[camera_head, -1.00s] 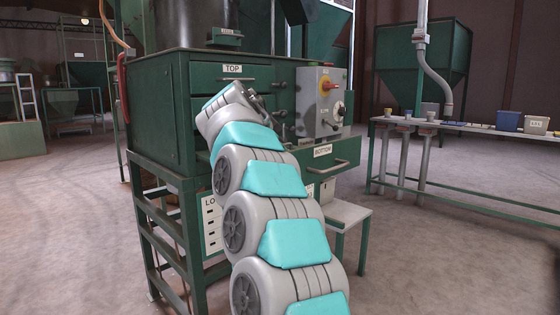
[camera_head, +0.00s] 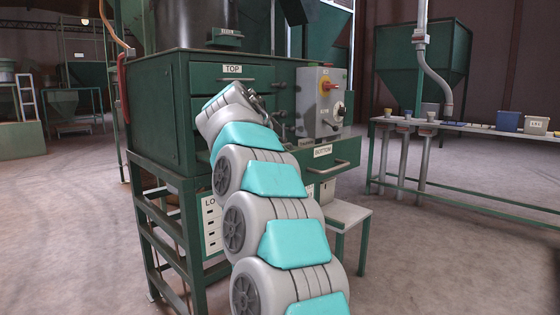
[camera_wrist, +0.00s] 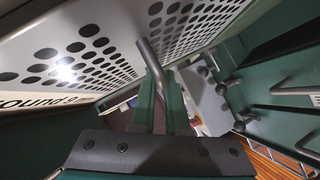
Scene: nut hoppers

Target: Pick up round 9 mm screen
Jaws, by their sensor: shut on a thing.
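The round-hole screen (camera_wrist: 75,55) is a pale metal plate with rows of round holes. It fills the upper left of the wrist view, tilted, and a white label partly reading "ROUND 9" (camera_wrist: 40,100) shows at its left edge. A bent grey rod (camera_wrist: 150,58) runs from near the plate down between my fingers. My gripper (camera_wrist: 161,105) is shut on what looks like this rod, the screen's handle; the exact contact is hard to see. In the head view my gripper (camera_head: 259,103) is at the front of the green cabinet (camera_head: 160,115), and I cannot make out the screen there.
The cabinet's top drawer (camera_head: 252,73) is shut. Its bottom drawer (camera_head: 335,155) stands open to the right of my arm. A grey control box (camera_head: 318,110) with a red knob is close to my gripper. A bench (camera_head: 480,133) with small bins stands at the right.

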